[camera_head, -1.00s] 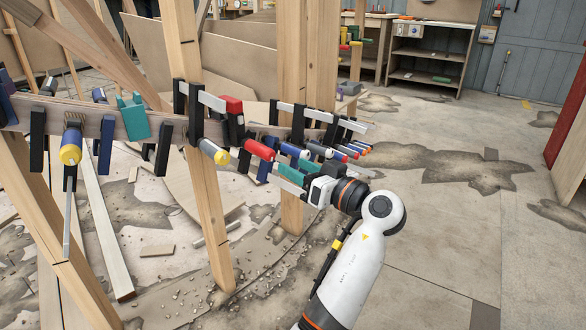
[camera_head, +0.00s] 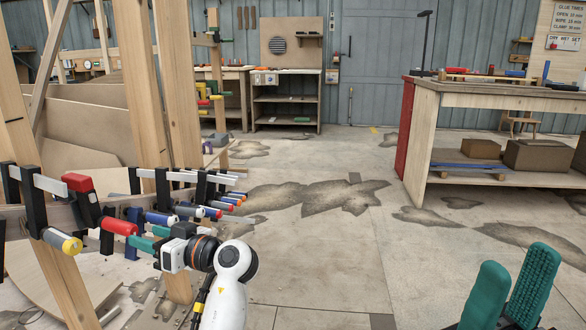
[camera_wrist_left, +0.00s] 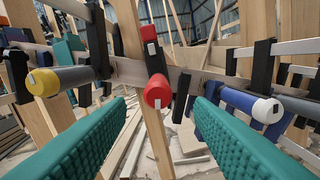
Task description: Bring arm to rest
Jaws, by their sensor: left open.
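My left arm (camera_head: 228,290) is white and reaches up to the row of clamps on the curved stringer. My left gripper (camera_head: 142,243) has teal ribbed fingers and is close to the clamp handles. In the left wrist view its two fingers (camera_wrist_left: 160,108) are apart with nothing gripped. A clamp with a red handle (camera_wrist_left: 158,92) shows in the gap between them, near the tips; I cannot tell whether it is between or beyond them. My right gripper (camera_head: 518,258) shows as two separated teal fingers at the bottom right, empty, over bare floor.
Several clamps with blue, red and yellow-ended handles (camera_head: 62,243) crowd the stringer beside my left gripper. Wooden posts (camera_head: 137,85) stand behind them. A workbench (camera_head: 470,97) with boxes on its lower shelf stands at the right. The floor (camera_head: 340,255) between is open.

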